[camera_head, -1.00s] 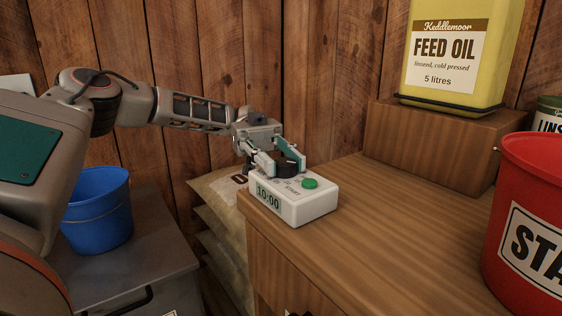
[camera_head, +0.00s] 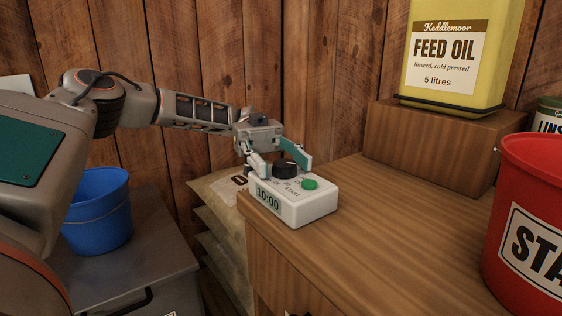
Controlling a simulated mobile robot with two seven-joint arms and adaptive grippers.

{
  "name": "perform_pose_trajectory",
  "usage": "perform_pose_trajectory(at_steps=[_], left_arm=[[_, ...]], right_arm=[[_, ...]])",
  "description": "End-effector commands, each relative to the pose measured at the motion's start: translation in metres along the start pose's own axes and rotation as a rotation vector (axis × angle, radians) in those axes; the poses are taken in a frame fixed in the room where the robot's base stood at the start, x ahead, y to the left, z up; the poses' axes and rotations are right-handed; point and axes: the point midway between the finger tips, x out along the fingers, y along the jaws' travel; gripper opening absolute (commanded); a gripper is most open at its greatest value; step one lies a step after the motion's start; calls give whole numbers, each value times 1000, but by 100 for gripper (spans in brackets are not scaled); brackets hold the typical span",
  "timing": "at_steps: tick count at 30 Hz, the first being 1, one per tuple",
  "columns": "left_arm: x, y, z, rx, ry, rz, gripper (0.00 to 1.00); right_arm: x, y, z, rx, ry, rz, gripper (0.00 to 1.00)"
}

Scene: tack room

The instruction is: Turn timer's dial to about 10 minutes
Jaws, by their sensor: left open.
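The white timer (camera_head: 312,210) sits at the left front corner of the wooden cabinet top. Its front display reads 10:00. A black dial (camera_head: 286,170) stands on its top, with small printed marks around it. A green button (camera_head: 310,184) marked START is beside the dial. My left gripper (camera_head: 282,166) is open, its fingers apart on either side of the dial, with a visible gap to it. Part of the dial's scale is hidden by the near finger. My right gripper is not in view.
A yellow feed oil can (camera_head: 460,75) stands on a wooden block (camera_head: 425,145) at the back right. A red bucket (camera_head: 540,180) is at the right edge. A blue bucket (camera_head: 98,212) stands at the left. The cabinet top (camera_head: 400,230) right of the timer is clear.

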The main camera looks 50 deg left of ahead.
Motion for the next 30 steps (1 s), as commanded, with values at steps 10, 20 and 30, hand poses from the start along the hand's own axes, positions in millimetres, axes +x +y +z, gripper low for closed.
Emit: perform_pose_trajectory(at_steps=[10,20,30], left_arm=[[0,0,-50,5,-2,0,45],[0,0,-94,2,-2,0,45],[0,0,-99,0,0,0,45]], right_arm=[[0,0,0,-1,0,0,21],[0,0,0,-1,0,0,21],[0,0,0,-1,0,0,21]])
